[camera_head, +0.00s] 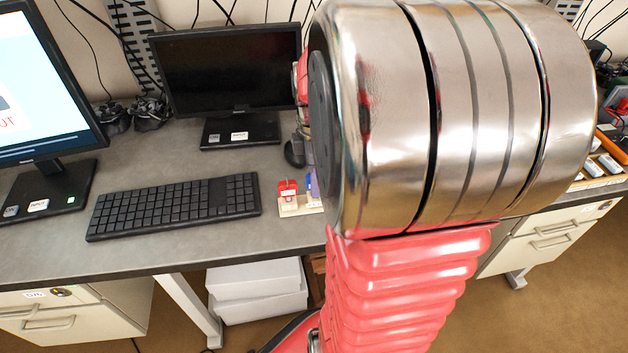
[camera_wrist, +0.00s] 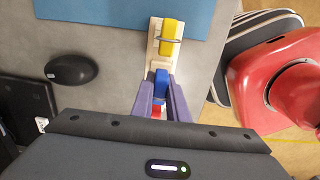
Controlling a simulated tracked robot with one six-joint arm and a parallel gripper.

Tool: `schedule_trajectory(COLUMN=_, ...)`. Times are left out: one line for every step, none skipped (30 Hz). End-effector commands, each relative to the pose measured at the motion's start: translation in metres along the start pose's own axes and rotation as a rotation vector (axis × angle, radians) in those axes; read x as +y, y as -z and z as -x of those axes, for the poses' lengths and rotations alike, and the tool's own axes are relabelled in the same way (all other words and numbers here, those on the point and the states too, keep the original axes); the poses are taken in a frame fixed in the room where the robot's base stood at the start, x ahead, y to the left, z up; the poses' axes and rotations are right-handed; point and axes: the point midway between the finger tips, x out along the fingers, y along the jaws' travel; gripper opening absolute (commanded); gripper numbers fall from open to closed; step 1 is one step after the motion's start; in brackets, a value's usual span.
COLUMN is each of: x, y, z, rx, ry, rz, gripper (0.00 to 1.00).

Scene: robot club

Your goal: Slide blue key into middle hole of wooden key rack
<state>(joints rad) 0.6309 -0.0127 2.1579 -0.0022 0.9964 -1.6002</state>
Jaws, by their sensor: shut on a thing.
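The wooden key rack (camera_wrist: 152,45) stands near the desk edge; part of it shows in the head view (camera_head: 291,211). A yellow key (camera_wrist: 171,33) sits at its far end in the wrist view. My gripper (camera_wrist: 161,92) has purple fingers and is shut on the blue key (camera_wrist: 160,78), over the middle of the rack. A red key (camera_wrist: 157,112) shows between the fingers towards my palm; in the head view it is upright at the rack's left end (camera_head: 287,189). How deep the blue key sits in the middle hole is hidden. My arm covers the rack's right part in the head view.
A black keyboard (camera_head: 173,205) lies left of the rack, with a monitor (camera_head: 230,70) behind. A black mouse (camera_wrist: 72,69) and a blue mat (camera_wrist: 130,10) lie on the desk. Open desk surface lies between mouse and rack.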

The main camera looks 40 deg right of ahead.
Motion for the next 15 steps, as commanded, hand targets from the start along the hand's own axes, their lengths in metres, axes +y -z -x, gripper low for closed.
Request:
schedule_trajectory(x=-0.0001, y=0.0001, z=-0.0009, rx=0.0, ry=0.001, rz=0.0, gripper=0.0)
schedule_trajectory(x=-0.0001, y=0.0001, z=-0.0013, rx=0.0, ry=0.001, rz=0.0, gripper=0.0)
schedule_trajectory(x=-0.0001, y=0.0001, z=-0.0019, rx=0.0, ry=0.001, rz=0.0, gripper=0.0)
schedule_trajectory(x=-0.0001, y=0.0001, z=-0.0023, rx=0.0, ry=0.001, rz=0.0, gripper=0.0)
schedule_trajectory(x=-0.0001, y=0.0001, z=-0.0028, rx=0.0, ry=0.001, rz=0.0, gripper=0.0)
schedule_trajectory(x=-0.0001, y=0.0002, z=-0.0033, rx=0.0, ry=0.001, rz=0.0, gripper=0.0)
schedule_trajectory(x=-0.0001, y=0.0002, z=-0.0037, rx=0.0, ry=0.001, rz=0.0, gripper=0.0)
schedule_trajectory(x=-0.0001, y=0.0002, z=-0.0042, rx=0.0, ry=0.001, rz=0.0, gripper=0.0)
schedule_trajectory(x=-0.0001, y=0.0002, z=-0.0047, rx=0.0, ry=0.001, rz=0.0, gripper=0.0)
schedule_trajectory(x=-0.0001, y=0.0002, z=-0.0052, rx=0.0, ry=0.001, rz=0.0, gripper=0.0)
schedule_trajectory(x=-0.0001, y=0.0002, z=-0.0056, rx=0.0, ry=0.001, rz=0.0, gripper=0.0)
schedule_trajectory(x=0.0, y=0.0002, z=-0.0061, rx=0.0, ry=0.001, rz=0.0, gripper=0.0)
schedule_trajectory(x=0.0, y=0.0002, z=-0.0064, rx=0.0, ry=0.001, rz=0.0, gripper=0.0)
schedule_trajectory(x=0.0, y=0.0003, z=-0.0067, rx=0.0, ry=0.0, rz=0.001, gripper=0.0)
schedule_trajectory(x=0.0001, y=0.0003, z=-0.0069, rx=0.0, ry=0.0, rz=0.001, gripper=0.0)
